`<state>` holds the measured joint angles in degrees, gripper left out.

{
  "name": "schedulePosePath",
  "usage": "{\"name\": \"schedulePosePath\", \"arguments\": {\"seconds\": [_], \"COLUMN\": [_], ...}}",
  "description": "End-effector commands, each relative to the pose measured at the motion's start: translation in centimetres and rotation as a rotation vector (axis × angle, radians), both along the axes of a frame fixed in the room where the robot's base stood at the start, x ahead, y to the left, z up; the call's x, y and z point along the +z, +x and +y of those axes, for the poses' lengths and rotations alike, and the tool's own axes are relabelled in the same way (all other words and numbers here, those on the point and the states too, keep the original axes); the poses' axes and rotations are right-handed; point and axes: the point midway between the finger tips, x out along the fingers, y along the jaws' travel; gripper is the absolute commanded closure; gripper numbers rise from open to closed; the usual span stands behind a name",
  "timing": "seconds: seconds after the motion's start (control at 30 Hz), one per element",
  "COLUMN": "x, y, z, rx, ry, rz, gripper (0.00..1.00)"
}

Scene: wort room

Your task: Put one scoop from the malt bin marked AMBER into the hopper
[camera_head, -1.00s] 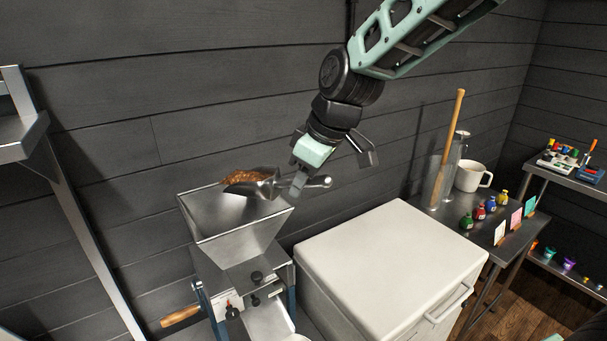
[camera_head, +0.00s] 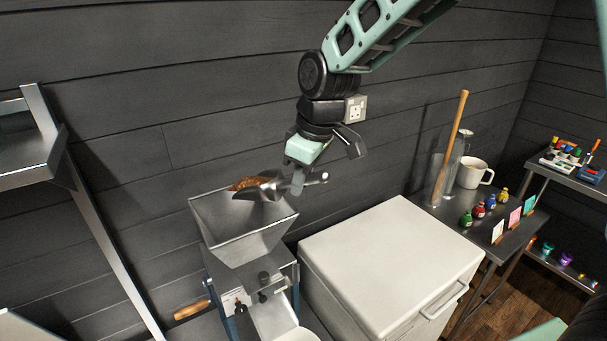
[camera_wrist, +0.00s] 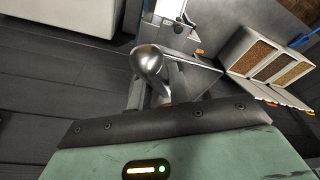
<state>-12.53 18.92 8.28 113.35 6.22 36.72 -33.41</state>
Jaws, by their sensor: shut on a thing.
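My gripper (camera_head: 297,180) is shut on the handle of a metal scoop (camera_head: 268,189). The scoop carries a heap of brown malt (camera_head: 251,183) and looks roughly level. It is above the open top of the steel hopper (camera_head: 242,235), near its back right side; I cannot tell whether it touches the rim. The hopper's inside looks empty where I see it. In the wrist view the rounded end of the scoop handle (camera_wrist: 148,60) sticks up between the jaws. Pale malt bins (camera_wrist: 246,52) with grain show at the right there; no AMBER mark is readable.
A white chest (camera_head: 385,250) stands right of the mill. A side table holds a glass cylinder with a wooden stick (camera_head: 455,125), a white mug (camera_head: 474,174) and small coloured bottles (camera_head: 478,211). A metal shelf frame (camera_head: 95,205) stands at the left. The dark wall is close behind.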

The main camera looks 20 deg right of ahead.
Motion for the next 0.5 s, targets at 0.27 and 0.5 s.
{"name": "schedulePosePath", "arguments": {"seconds": [0.27,0.5], "x": [1.3,1.9], "y": [0.3,0.5], "z": [0.3,0.6], "rx": [0.003,0.001], "ry": [-0.040,-0.075], "rz": [0.034,0.062], "gripper": [1.00,1.00]}}
